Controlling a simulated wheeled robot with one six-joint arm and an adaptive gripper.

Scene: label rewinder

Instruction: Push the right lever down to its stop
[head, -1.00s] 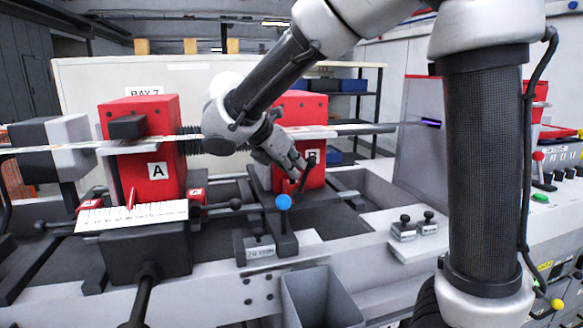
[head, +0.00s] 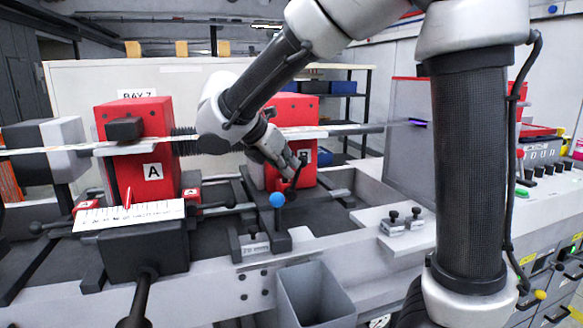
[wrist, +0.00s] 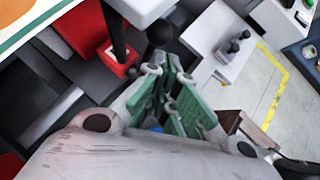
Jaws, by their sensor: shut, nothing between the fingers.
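The right red block (head: 292,110), partly behind my arm, carries a white label. A dark lever (head: 295,180) shows in front of this block, beside my fingers. My gripper (head: 293,167) is shut and empty, pointing down and to the right at the lever. In the wrist view, a black ball knob (wrist: 160,33) lies just beyond the closed green-padded fingers (wrist: 166,78). I cannot tell whether fingers and knob touch. The lever's lower end is hard to make out in the head view.
A blue ball knob (head: 277,200) stands on a post in front of the right block. The left red block (head: 137,165) is marked A, with a white scale (head: 105,216) before it. A grey bin (head: 315,297) is at the front. Two black knobs (head: 404,217) sit to the right.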

